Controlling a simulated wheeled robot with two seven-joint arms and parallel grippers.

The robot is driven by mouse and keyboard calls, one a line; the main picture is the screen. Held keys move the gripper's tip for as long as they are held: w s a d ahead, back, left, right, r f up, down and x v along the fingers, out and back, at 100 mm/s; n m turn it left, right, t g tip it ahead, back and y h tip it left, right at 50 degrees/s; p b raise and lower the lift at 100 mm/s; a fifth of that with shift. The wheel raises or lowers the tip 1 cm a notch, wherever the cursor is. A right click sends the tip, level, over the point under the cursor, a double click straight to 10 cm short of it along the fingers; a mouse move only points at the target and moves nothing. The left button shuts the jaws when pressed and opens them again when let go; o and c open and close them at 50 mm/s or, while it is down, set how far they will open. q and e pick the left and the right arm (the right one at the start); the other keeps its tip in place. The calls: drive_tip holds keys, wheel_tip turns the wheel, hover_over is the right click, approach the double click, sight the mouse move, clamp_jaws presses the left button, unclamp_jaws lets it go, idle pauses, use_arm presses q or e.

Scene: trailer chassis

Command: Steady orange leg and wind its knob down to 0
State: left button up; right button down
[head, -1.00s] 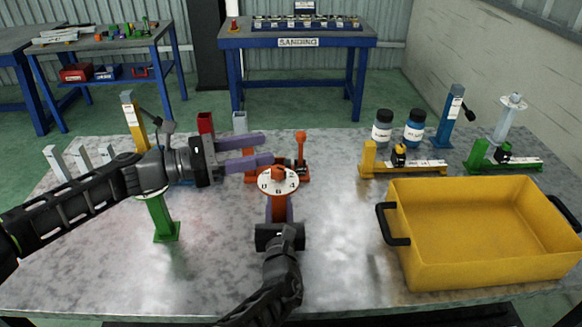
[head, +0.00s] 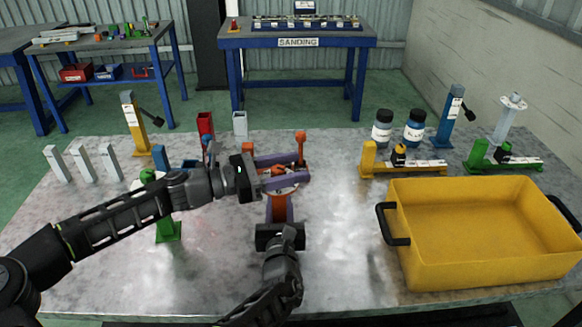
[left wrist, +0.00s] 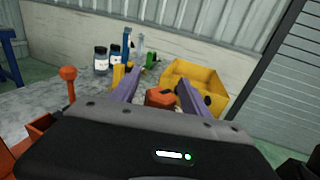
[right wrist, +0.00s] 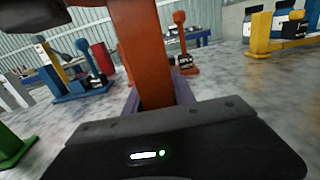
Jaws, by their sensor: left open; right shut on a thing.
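The orange leg (head: 279,209) stands upright in the middle of the table, with a white numbered dial plate and an orange knob (head: 278,170) on top. My right gripper (head: 280,222) is shut on the leg's post from the front; the post (right wrist: 145,60) shows between its fingers in the right wrist view. My left gripper (head: 282,170) is open, its purple fingers on either side of the knob. In the left wrist view the knob (left wrist: 160,97) sits between the fingers, with a gap visible. The dial numbers are mostly hidden by the left gripper.
A yellow bin (head: 470,270) stands at the right. An orange crank-like part (head: 301,150) is just behind the leg. A green leg (head: 168,225) stands under my left arm. Yellow, blue and green stands and two bottles are at the back right.

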sight(279, 165)
use_arm(q)
drive_tip(key=shift+c, duration=0.5)
clamp_jaws()
drive_tip(key=shift+w+n+t, duration=0.1)
drive_tip(key=shift+n+t, duration=0.2)
drive_tip(key=shift+t, duration=0.2)
drive_tip(key=shift+w+a+n+t+y, duration=0.15)
drive_tip(key=shift+n+t+y, duration=0.45)
drive_tip(key=shift+t, duration=0.4)
drive_tip(key=n+t+y, duration=0.2)
drive_tip(key=t, duration=0.1)
drive_tip(key=n+t+y, duration=0.1)
drive_tip(key=n+t, duration=0.1)
drive_tip(key=shift+w, duration=0.25)
drive_tip(key=n+t+y, duration=0.2)
drive_tip(key=y, duration=0.1)
drive_tip(key=a+n+t+y, duration=0.1)
drive_tip(key=n+y, duration=0.1)
drive_tip(key=shift+w+t, duration=0.3)
drive_tip(key=shift+w, duration=0.05)
drive_tip(key=shift+w+a+r+n+t+y, duration=0.1)
drive_tip(key=shift+a+n+t+y, duration=0.15)
drive_tip(key=shift+n+y, duration=0.55)
drive_tip(key=shift+w+a+f+n+t+y, duration=0.1)
drive_tip(key=shift+n+t+y, duration=0.25)
drive_tip(key=shift+y, duration=0.7)
drive_tip(key=shift+a+r+n+t+y, duration=0.1)
drive_tip(key=shift+a+n+t+y, duration=0.1)
drive_tip(key=shift+n+y, duration=0.6)
drive_tip(key=shift+y, duration=0.35)
